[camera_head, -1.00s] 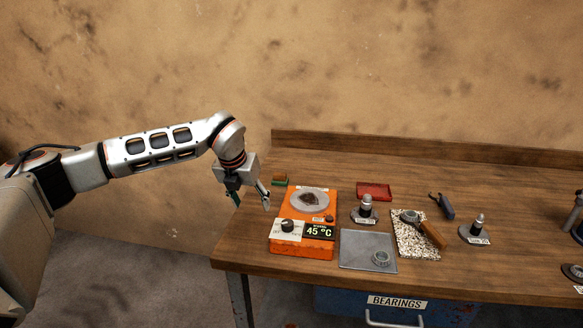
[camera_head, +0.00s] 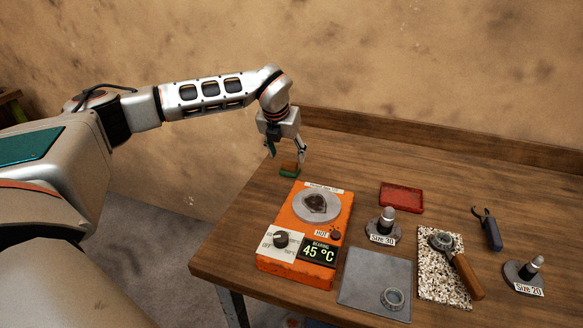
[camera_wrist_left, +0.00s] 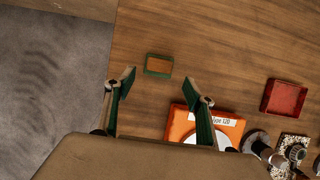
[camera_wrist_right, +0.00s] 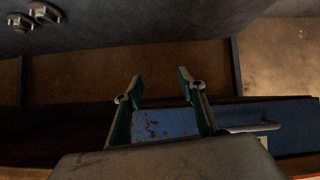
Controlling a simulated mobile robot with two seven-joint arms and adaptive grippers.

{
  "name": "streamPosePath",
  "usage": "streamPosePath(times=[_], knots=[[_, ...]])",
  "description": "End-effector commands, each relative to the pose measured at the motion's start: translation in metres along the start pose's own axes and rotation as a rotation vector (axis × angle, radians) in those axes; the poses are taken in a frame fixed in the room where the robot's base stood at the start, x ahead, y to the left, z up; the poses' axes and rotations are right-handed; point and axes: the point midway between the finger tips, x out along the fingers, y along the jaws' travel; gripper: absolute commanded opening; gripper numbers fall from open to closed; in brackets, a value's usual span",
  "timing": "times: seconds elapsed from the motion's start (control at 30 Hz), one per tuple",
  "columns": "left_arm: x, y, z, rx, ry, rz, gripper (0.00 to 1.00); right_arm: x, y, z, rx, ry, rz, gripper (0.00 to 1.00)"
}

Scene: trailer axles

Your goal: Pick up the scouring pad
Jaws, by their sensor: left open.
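The scouring pad (camera_head: 289,171) is a small block with a green edge and a brown top. It lies on the table's far left part, behind the orange heater. My left gripper (camera_head: 286,152) is open and empty just above it, fingers pointing down. In the left wrist view the scouring pad (camera_wrist_left: 158,65) lies slightly beyond the gap between the open fingertips (camera_wrist_left: 158,80). My right gripper (camera_wrist_right: 160,78) is open and empty in its wrist view, with a blue surface beyond it; it is outside the head view.
The orange heater (camera_head: 275,257), reading 45 °C, stands in front of the pad. A red tray (camera_head: 401,197), a Size 30 post (camera_head: 385,222), a grey plate (camera_head: 365,278) and a speckled board (camera_head: 428,272) lie to the right. The wood beside the pad is clear.

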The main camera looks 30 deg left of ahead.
Motion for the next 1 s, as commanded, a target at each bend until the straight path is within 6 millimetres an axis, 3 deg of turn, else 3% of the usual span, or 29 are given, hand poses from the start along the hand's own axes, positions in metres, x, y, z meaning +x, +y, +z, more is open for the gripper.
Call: streamPosePath(times=[0.4, 0.67, 0.7, 0.87, 1.0], knots=[[0.05, 0.002, 0.005, 0.0, 0.001, -0.001, 0.54, -0.002, 0.002, -0.009, -0.001, 0.007, 0.001, 0.4], [0.054, 0.002, 0.005, 0.0, -0.001, -0.001, 0.54, -0.001, 0.002, -0.01, -0.001, 0.009, 0.002, 0.4], [0.054, 0.002, 0.005, 0.0, -0.001, -0.001, 0.52, -0.001, 0.002, -0.01, -0.001, 0.009, 0.002, 0.4], [0.054, 0.002, 0.005, 0.0, -0.001, -0.001, 0.13, -0.001, 0.002, -0.01, -0.001, 0.009, 0.002, 0.4], [0.053, 0.002, 0.006, 0.0, -0.001, -0.001, 0.13, -0.001, 0.002, -0.01, -0.001, 0.01, 0.002, 0.4]])
